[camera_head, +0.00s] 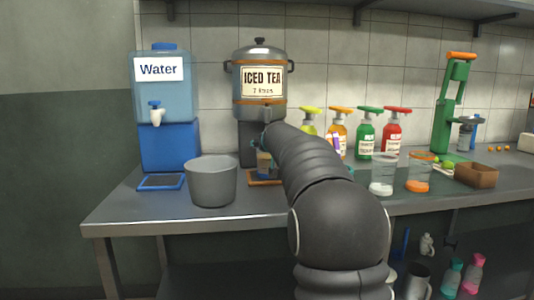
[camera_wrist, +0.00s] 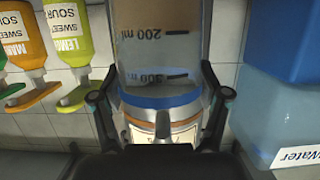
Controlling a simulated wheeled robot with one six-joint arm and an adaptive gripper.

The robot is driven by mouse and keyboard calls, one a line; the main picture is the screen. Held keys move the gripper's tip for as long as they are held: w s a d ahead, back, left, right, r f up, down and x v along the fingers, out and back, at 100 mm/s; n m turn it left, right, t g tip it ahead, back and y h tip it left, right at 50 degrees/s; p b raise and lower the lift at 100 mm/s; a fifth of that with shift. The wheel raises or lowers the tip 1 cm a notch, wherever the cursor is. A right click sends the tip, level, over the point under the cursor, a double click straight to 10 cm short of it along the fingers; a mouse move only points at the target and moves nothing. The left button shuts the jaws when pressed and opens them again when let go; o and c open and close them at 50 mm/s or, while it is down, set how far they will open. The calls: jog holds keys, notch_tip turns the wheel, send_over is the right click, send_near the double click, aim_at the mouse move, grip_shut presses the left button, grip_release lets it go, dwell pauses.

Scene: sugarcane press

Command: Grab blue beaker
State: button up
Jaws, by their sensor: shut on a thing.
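The blue beaker (camera_wrist: 160,98) is a clear cylinder with a blue band and printed ml marks. It fills the middle of the wrist view, which is upside down, and brown liquid shows inside it. My gripper (camera_wrist: 162,92) has one finger on each side of the beaker and is shut on it. In the head view, a small part of the beaker (camera_head: 264,161) shows beside my arm, under the iced tea dispenser (camera_head: 262,85).
A blue water dispenser (camera_head: 167,142) and a grey bucket (camera_head: 211,182) stand at left. Several syrup pump bottles (camera_head: 365,139) stand behind my arm. Two beakers (camera_head: 382,176) (camera_head: 418,174), a brown box (camera_head: 475,174) and a green press (camera_head: 448,110) are at right. The counter's front left is clear.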

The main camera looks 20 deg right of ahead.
jog(key=shift+r, duration=0.15)
jog(key=f+b+v, duration=0.2)
jog(key=b+v, duration=0.1)
jog(key=v, duration=1.5)
jog(key=shift+s, duration=0.35)
